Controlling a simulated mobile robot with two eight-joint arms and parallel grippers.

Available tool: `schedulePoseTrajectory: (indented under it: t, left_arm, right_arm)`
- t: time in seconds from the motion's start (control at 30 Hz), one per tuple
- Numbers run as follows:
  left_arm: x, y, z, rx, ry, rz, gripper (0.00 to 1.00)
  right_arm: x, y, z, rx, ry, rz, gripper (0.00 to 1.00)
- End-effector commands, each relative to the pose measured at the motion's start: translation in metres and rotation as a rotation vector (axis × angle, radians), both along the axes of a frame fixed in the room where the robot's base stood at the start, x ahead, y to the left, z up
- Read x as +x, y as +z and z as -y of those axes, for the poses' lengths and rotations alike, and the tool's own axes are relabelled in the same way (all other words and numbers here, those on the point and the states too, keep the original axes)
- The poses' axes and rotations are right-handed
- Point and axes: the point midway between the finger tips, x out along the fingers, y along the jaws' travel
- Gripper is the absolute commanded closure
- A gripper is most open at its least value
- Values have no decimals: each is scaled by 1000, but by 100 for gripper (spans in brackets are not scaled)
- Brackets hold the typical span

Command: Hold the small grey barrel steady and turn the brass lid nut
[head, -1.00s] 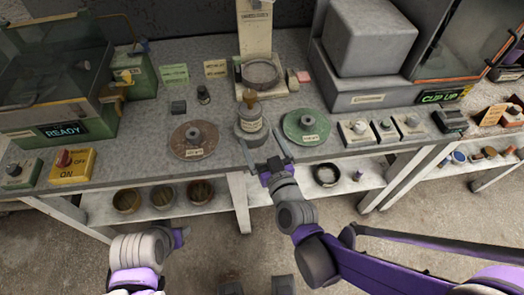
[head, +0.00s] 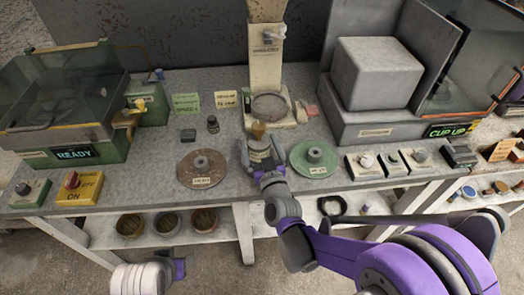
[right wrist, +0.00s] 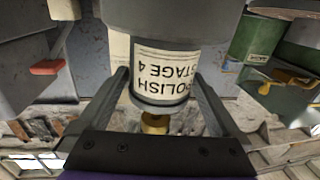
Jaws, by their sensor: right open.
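The small grey barrel (head: 260,145) stands at the front middle of the bench, between a brown disc and a green disc. The brass lid nut (head: 258,130) is on its top. In the right wrist view the barrel (right wrist: 165,55) appears upside down, with a white label reading "POLISH STAGE 4", and the brass nut (right wrist: 155,123) shows below it. My right gripper (head: 262,152) is open, one finger on each side of the barrel; contact cannot be told. My left gripper (head: 180,268) is low at the left, in front of the bench, mostly hidden, and its jaws cannot be made out.
The brown disc (head: 202,168) and green disc (head: 314,159) flank the barrel closely. Behind it stands a pale column with a round grey plate (head: 269,106). A green machine (head: 70,140) is at left, a grey machine (head: 375,125) at right. Several bowls sit on the lower shelf.

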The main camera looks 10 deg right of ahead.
Motion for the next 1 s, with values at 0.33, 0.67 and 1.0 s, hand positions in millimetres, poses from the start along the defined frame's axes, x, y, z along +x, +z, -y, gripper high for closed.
schedulePoseTrajectory:
  t: [0.33, 0.67, 1.0]
  left_arm:
    - [0, 0, 0, 0, 0, 0, 50]
    - [0, 0, 0, 0, 0, 0, 50]
    - [0, 0, 0, 0, 0, 0, 50]
  right_arm:
    - [1, 0, 0, 0, 0, 0, 11]
    - [1, 0, 0, 0, 0, -1, 70]
    - [1, 0, 0, 0, 0, -1, 0]
